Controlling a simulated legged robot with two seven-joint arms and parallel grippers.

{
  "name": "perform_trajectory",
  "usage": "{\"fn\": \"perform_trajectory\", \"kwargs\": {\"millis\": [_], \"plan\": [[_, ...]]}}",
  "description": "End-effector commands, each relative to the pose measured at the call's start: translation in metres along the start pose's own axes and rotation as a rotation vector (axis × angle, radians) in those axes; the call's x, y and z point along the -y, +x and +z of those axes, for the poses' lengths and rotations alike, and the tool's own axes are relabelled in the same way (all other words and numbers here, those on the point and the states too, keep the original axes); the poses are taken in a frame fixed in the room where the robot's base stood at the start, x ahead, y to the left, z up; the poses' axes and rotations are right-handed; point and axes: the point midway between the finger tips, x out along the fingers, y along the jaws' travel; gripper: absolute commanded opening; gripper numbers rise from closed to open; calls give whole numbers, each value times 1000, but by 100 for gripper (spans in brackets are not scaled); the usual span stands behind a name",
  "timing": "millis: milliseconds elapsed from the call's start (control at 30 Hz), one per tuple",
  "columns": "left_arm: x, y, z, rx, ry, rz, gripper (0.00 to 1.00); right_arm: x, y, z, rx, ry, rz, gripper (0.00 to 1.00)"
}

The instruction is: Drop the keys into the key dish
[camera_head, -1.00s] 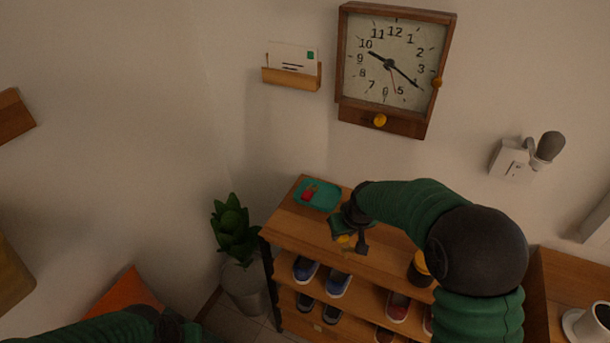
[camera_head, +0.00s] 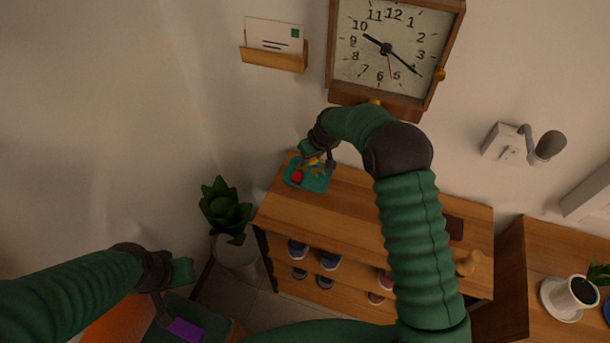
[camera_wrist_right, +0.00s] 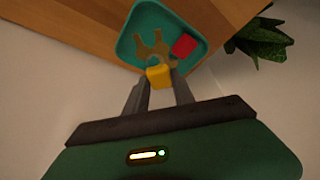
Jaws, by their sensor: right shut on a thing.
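The key dish (camera_head: 318,186) is a teal square tray at the left end of the wooden shelf top; it also shows in the right wrist view (camera_wrist_right: 140,15). A red block-like item (camera_head: 298,176) lies in it. My right gripper (camera_head: 320,162) is over the dish, shut on the yellow fob (camera_wrist_right: 158,76) of the keys. The brass keys (camera_wrist_right: 153,44) extend from the fob over the dish interior; I cannot tell whether they touch its floor. My left gripper (camera_head: 172,298) is at lower left, far from the dish; its finger opening is unclear.
A potted plant (camera_head: 228,212) stands left of the shelf (camera_head: 350,215), which has shoes below. The clock (camera_head: 388,50) and letter holder (camera_head: 274,58) hang on the wall behind. A cup (camera_head: 574,295) stands on a surface at right. A purple item (camera_head: 186,328) is below my left gripper.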

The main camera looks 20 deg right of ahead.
Motion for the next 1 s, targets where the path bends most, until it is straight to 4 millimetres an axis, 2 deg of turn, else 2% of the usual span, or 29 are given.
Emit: {"fn": "perform_trajectory", "kwargs": {"millis": [33,233,567,600,700,767,1000], "plan": [[0,10,2,0,0,0,36,-1,12,5,0,1,0,0],[0,29,7,0,0,0,36,-2,37,16,-1,1,0,0],[0,30,7,0,0,0,36,-1,40,17,-1,1,0,0],[0,30,7,0,0,0,36,-1,40,17,-1,1,0,34],[0,30,7,0,0,0,36,-1,40,17,-1,1,0,47],[0,30,7,0,0,0,36,-1,41,17,-1,1,0,55],[0,30,7,0,0,0,36,-1,41,17,-1,1,0,56]]}}
